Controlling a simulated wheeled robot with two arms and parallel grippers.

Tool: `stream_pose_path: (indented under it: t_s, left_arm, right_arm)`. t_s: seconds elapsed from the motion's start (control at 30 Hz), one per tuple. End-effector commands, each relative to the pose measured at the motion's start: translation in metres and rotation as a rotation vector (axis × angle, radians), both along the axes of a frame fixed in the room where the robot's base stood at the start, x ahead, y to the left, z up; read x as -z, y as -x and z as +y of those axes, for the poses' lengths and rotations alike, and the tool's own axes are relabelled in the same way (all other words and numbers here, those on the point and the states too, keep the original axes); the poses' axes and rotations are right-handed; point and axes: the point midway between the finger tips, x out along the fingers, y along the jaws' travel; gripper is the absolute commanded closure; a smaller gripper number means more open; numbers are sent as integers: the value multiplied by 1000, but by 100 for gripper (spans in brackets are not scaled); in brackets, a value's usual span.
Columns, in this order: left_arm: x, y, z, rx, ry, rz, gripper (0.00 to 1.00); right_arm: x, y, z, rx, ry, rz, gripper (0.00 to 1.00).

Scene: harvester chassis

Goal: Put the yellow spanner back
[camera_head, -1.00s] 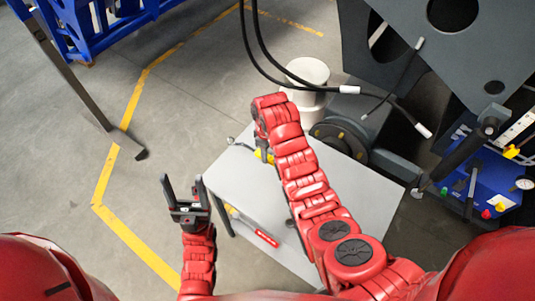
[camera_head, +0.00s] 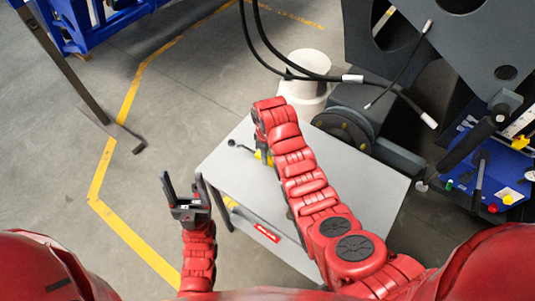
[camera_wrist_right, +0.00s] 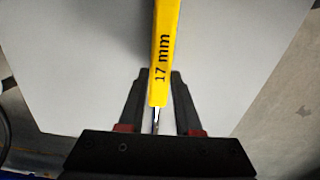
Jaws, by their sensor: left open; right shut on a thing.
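The yellow spanner (camera_wrist_right: 165,40), marked "17 mm", runs up from between the jaws in the right wrist view. My right gripper (camera_wrist_right: 160,75) is shut on it, with the grey table top behind. I cannot tell whether the spanner touches the table. My left gripper (camera_head: 185,190) is open and empty, beside the table's left edge.
A blue unit (camera_head: 495,175) is at right.

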Motion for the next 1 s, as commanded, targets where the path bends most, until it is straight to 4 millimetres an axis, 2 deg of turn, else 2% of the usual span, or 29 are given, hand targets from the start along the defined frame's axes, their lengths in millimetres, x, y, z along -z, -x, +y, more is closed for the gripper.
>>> stream_pose_path:
  t_s: [0.13, 0.17, 0.33, 0.63, 0.77, 0.93, 1.0]
  left_arm:
    - [-1, 0, 0, 0, 0, 0, 32]
    - [0, 0, 0, 0, 0, 0, 32]
    - [-1, 0, 0, 0, 0, 0, 32]
    - [0, 0, 0, 0, 0, 0, 32]
    - [3, 0, 0, 0, 0, 0, 32]
    - [13, 0, 0, 0, 0, 0, 32]
    - [4, 0, 0, 0, 0, 0, 32]
  right_arm:
    - [-1, 0, 0, 0, 0, -1, 100]
    - [-1, -1, 0, 0, 0, -1, 63]
    - [-1, 0, 0, 0, 0, -1, 33]
    - [-1, 0, 0, 0, 0, -1, 32]
    - [-7, -2, 1, 0, -2, -6, 32]
    - [-29, -3, 1, 0, -3, -10, 32]
    - [-55, -2, 1, 1, -3, -7, 32]
